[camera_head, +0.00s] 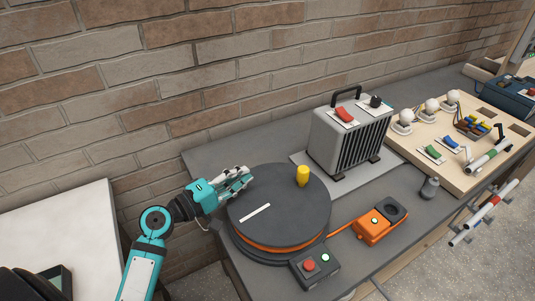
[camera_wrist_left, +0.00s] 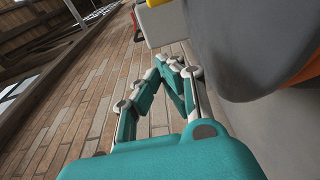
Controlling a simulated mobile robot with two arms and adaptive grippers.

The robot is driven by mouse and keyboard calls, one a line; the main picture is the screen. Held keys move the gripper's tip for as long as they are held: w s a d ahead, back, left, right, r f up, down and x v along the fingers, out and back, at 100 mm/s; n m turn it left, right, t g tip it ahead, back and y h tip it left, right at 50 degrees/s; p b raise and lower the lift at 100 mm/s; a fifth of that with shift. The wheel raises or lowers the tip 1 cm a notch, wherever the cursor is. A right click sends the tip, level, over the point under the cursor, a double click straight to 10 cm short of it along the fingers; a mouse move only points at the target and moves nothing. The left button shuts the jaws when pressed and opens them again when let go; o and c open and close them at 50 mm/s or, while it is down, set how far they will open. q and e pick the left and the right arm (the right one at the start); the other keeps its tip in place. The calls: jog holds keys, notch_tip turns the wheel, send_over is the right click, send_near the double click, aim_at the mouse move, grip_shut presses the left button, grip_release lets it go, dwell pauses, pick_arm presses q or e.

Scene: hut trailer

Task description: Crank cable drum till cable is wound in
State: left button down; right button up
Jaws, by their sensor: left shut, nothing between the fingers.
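The cable drum (camera_head: 280,215) is a dark grey round disc lying flat on the bench, with a white stripe on top and orange cable (camera_head: 275,246) around its side. A yellow upright handle (camera_head: 303,175) stands near its far edge. The cable runs right from the drum to an orange box (camera_head: 378,226). My left gripper (camera_head: 243,178) is shut and empty at the drum's far left edge, apart from the yellow handle. In the left wrist view its fingers (camera_wrist_left: 176,66) come together, with the drum (camera_wrist_left: 245,50) to the right. My right gripper is not in view.
A grey heater (camera_head: 345,135) stands behind the drum. A control box (camera_head: 315,266) with red and green buttons sits in front of it. A wooden board (camera_head: 410,145) with lamps and switches is at the right. A brick wall (camera_head: 130,80) rises behind the bench.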

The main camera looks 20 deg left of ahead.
pick_arm(q)
jog(key=p, duration=0.1)
send_over(285, 181)
jog(key=w+a, duration=0.1)
jog(key=a, duration=0.4)
jog(key=shift+d, duration=0.25)
jog(key=d, duration=0.1)
jog(key=d+p, duration=0.1)
jog(key=d, duration=0.1)
jog(key=shift+s+d, duration=0.15)
jog(key=shift+s, duration=0.25)
jog(key=shift+s+d+p, duration=0.15)
jog(key=shift+d+p, duration=0.15)
jog(key=shift+d, duration=0.05)
jog(key=shift+f, duration=0.1)
jog(key=shift+d+m+h+b, duration=0.1)
jog(key=shift+m+h+b, duration=0.25)
jog(key=shift+b, duration=0.25)
jog(key=shift+d+g+h, duration=0.15)
jog(key=shift+g+h, duration=0.2)
jog(key=shift+g, duration=0.05)
